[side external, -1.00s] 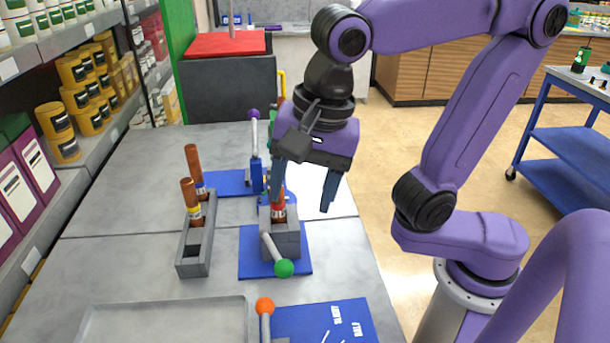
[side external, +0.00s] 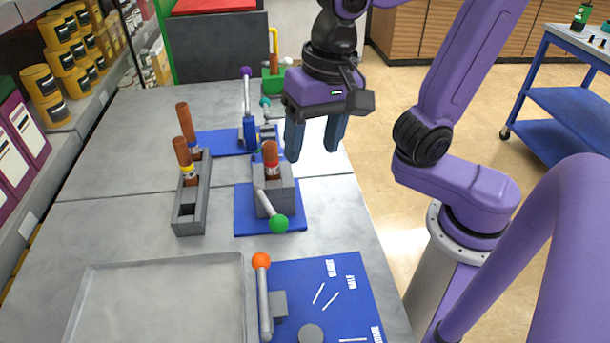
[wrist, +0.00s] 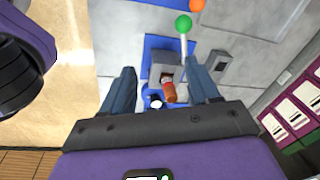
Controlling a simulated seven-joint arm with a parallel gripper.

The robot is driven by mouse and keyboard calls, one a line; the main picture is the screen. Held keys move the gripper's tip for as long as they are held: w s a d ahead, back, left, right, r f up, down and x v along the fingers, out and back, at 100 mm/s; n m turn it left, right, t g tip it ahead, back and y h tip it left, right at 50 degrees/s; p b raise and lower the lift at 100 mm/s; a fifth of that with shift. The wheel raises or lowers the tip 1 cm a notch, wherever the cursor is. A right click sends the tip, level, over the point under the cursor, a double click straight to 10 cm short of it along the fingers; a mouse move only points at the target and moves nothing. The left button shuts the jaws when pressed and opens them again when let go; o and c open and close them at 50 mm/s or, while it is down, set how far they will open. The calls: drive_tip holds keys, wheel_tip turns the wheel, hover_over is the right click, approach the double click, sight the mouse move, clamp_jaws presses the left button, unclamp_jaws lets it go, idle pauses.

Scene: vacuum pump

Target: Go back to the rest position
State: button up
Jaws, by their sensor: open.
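My gripper (side external: 315,140) is open and empty, its two blue fingers pointing down above and behind the grey block (side external: 281,193) in the side view. A brown tube (side external: 270,158) stands in that block, which sits on a blue base (side external: 242,212) with a green-knobbed lever (side external: 279,223) at its front. In the wrist view, the open fingers (wrist: 163,90) show on both sides of the brown tube (wrist: 168,90) and do not touch it.
A grey rack (side external: 187,222) to the left holds two brown tubes. An empty tray (side external: 90,269), a blue panel (side external: 355,290) and an orange-knobbed lever (side external: 261,261) lie in front. A purple-knobbed lever (side external: 246,72) stands behind. A blue cart (side external: 570,110) is at the right.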

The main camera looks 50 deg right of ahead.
drive_tip(key=s+d+f+n, duration=0.4)
drive_tip(key=d+n, duration=0.1)
drive_tip(key=n, duration=0.3)
drive_tip(key=s+d+f+n+g, duration=0.1)
drive_tip(key=s+d+f+n, duration=0.3)
drive_tip(key=n, duration=0.5)
drive_tip(key=shift+d+f+h, duration=0.3)
drive_tip(key=shift+d, duration=0.7)
